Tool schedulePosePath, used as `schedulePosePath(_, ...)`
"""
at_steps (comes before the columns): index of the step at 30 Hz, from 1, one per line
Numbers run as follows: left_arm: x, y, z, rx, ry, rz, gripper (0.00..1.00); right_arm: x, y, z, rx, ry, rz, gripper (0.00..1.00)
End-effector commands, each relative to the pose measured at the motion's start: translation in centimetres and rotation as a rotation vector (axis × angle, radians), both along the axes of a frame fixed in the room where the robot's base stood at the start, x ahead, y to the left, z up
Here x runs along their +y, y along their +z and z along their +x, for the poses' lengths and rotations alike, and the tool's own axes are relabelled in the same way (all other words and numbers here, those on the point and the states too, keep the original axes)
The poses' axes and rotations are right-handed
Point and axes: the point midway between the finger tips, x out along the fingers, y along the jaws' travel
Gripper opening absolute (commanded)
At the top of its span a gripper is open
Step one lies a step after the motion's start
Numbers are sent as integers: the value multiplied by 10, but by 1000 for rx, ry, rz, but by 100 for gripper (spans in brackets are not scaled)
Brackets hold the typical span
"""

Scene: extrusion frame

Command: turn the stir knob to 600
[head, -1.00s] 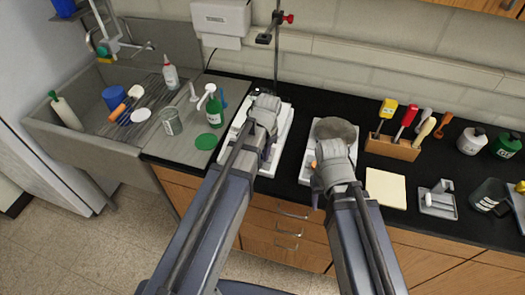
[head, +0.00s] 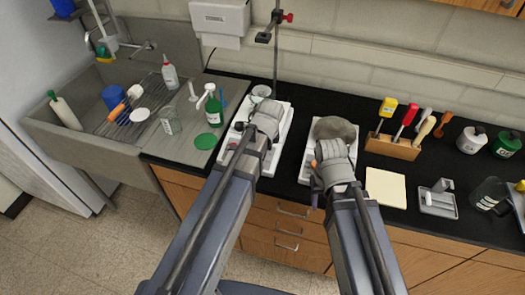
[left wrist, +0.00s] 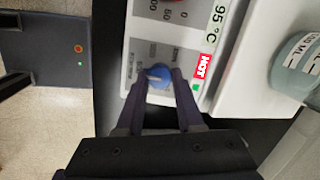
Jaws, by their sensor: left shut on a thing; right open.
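The stir knob (left wrist: 157,76) is blue with a white pointer line and shows in the left wrist view, on the white panel of the hot plate (left wrist: 141,40). The pointer lies toward the picture's left; the small scale marks are too blurred to read. My left gripper (left wrist: 158,80) has one finger on each side of the knob and is shut on it. In the head view my left wrist covers the knob and much of the hot plate (head: 283,138). My right gripper (head: 316,170) is open over the front of a second white device.
The second device (head: 306,170) carries a grey rounded top (head: 335,128). A glass vessel (left wrist: 298,68) stands on the plate. A green bottle (head: 214,108) stands left of the hot plate.

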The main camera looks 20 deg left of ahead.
Motion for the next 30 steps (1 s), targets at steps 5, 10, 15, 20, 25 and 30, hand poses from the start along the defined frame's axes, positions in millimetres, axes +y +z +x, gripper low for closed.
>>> schedulePosePath(5,0,0,-1,0,-17,3,0,0,0,0,0,0,0,50)
schedulePosePath(10,0,0,0,0,-18,3,0,0,0,0,0,0,0,50)
schedulePosePath(15,0,0,0,0,-17,3,0,0,0,0,0,0,0,50)
schedulePosePath(20,0,0,0,0,-17,3,53,0,0,0,0,0,0,50)
schedulePosePath(25,0,0,0,0,-16,3,66,0,0,0,0,0,0,50)
schedulePosePath(30,0,0,0,0,-16,3,66,0,0,0,0,0,0,50)
